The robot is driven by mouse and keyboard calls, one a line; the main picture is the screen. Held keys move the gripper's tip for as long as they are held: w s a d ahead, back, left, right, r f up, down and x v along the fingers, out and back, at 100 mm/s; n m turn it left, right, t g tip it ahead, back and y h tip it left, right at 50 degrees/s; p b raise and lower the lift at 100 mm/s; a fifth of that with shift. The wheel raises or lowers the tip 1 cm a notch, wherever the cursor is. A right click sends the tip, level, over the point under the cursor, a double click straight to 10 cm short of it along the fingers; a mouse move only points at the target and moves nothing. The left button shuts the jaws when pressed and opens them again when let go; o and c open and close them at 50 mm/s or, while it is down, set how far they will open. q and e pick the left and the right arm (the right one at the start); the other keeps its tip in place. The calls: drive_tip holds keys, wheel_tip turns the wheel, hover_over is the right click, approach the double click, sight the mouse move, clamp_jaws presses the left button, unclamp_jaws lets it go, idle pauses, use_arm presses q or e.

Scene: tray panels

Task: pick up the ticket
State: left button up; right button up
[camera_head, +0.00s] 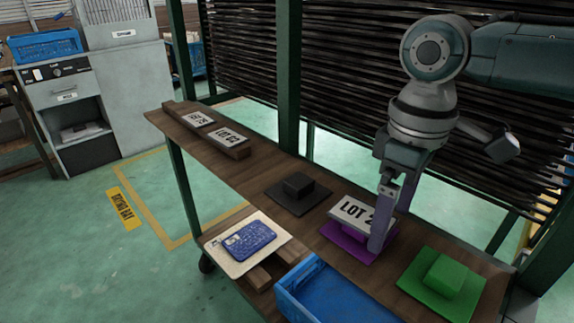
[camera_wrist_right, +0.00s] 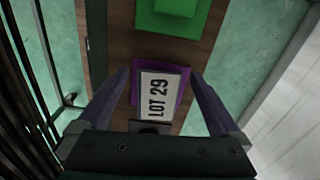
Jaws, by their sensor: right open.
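A white ticket reading LOT 29 (camera_wrist_right: 158,95) lies on the purple panel (camera_wrist_right: 183,80) in the right wrist view. In the head view the ticket (camera_head: 347,210) sits on the purple panel (camera_head: 345,241), its last digit hidden by a finger. My right gripper (camera_head: 389,225) points down over the purple panel, with its jaws open. In the right wrist view its fingers (camera_wrist_right: 162,76) stand either side of the ticket, with gaps visible on both sides. I cannot tell its exact height above the ticket. My left gripper is not in view.
The wooden bench also carries a black panel with a block (camera_head: 298,187), a green panel with a block (camera_head: 442,275), and two cards on a wooden holder (camera_head: 228,138). In front are a blue crate (camera_head: 325,295) and a blue-patterned item on a pale board (camera_head: 248,237). Dark slats rise behind.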

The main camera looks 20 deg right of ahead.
drive_tip(key=shift+f, duration=0.25)
idle(0.4)
drive_tip(key=shift+f, duration=0.1)
drive_tip(key=c, duration=1.3)
drive_tip(key=shift+o, duration=0.2)
